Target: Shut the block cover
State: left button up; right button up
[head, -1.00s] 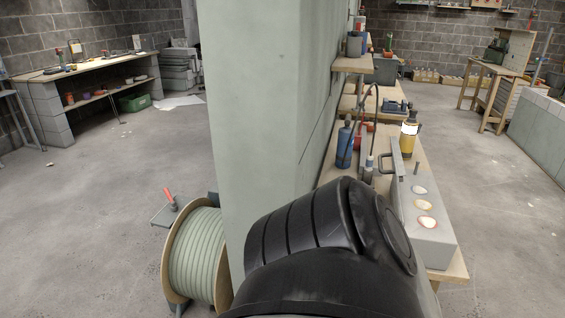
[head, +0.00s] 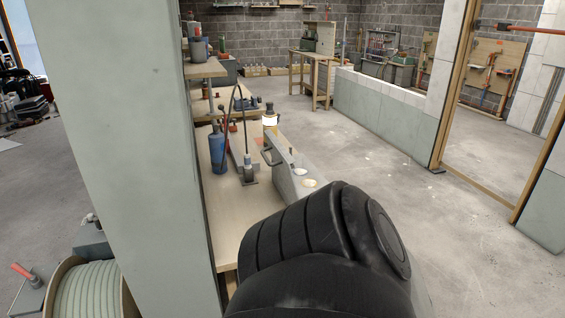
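A grey block (head: 291,187) with round openings in its top stands on the wooden bench. My black arm hides its near part, and two pale openings show. A grey plate with a handle (head: 276,148) stands up along the block's left edge; it looks like the cover, raised open. Neither gripper is in view. Only a thick black link of my arm fills the bottom middle.
The bench (head: 229,215) also holds a blue bottle (head: 218,150), a black tool on a stand (head: 249,168) and a yellow-and-white canister (head: 270,121). A pale green wall (head: 125,140) stands close left of the bench. A cable reel (head: 88,292) is at lower left. Open floor (head: 400,185) lies right.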

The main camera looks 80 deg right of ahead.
aim_at(284, 161)
jog(key=z, duration=2.5)
